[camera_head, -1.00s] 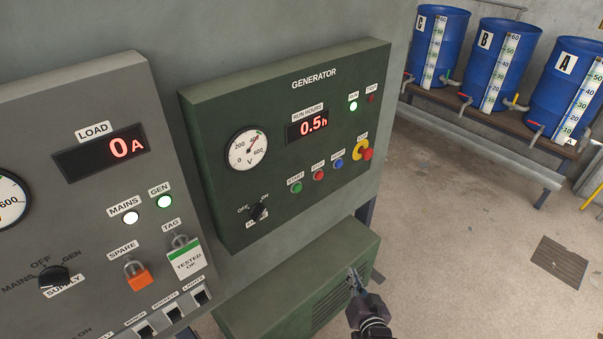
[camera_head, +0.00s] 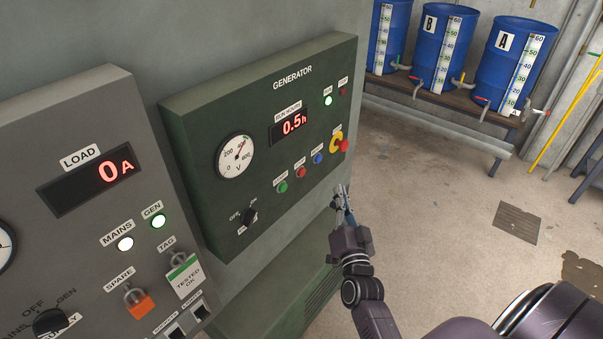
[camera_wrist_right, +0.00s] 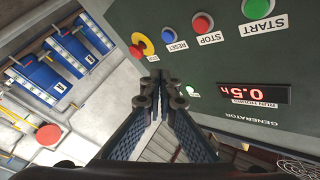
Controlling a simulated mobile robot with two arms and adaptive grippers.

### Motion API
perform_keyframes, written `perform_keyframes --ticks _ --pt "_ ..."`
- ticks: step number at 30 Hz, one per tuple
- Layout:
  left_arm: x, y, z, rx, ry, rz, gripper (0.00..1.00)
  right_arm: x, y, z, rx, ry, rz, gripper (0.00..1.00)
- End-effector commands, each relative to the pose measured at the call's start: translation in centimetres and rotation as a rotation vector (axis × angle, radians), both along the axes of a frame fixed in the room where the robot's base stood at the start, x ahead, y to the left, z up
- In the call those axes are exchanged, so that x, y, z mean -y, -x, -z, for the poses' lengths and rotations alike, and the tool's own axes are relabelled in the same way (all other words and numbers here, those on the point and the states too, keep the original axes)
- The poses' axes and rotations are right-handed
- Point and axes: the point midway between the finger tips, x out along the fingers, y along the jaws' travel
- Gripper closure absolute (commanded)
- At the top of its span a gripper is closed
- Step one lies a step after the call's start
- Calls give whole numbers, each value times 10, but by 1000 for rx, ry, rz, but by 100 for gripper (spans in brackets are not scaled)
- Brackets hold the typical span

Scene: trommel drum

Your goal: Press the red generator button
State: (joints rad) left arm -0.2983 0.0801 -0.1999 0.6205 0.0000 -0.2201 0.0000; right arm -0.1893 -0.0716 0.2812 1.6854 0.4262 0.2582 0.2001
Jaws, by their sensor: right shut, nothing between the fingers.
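The green generator panel (camera_head: 262,215) carries a red STOP button (camera_head: 300,172) between a green START button (camera_head: 283,187) and a blue RESET button (camera_head: 318,158). A larger red mushroom button (camera_head: 343,146) on a yellow ring sits to their right. The wrist view shows the same panel upside down, with the red STOP button (camera_wrist_right: 203,22) and the red mushroom button (camera_wrist_right: 136,51) near the top. My right gripper (camera_head: 343,190) is shut and empty, below and to the right of the buttons, apart from them. In the wrist view its fingertips (camera_wrist_right: 164,86) are below the mushroom button. My left gripper is not in view.
A grey supply panel (camera_head: 75,110) stands at the left, with a black rotary switch and padlocks. A black selector knob (camera_head: 249,217) is on the generator panel. Blue drums (camera_head: 510,62) stand on a rack at the back right.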

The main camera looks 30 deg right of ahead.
Motion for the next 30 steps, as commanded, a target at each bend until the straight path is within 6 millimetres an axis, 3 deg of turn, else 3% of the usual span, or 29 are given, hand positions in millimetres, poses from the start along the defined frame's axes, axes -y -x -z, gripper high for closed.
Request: perform_keyframes --ticks 8,21,30 --pt "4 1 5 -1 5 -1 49 -6 -13 2 -1 -1 0 100" --pt "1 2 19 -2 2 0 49 -28 -67 2 0 -1 -1 100" --pt "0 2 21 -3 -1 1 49 -34 -81 1 -4 1 -1 100"
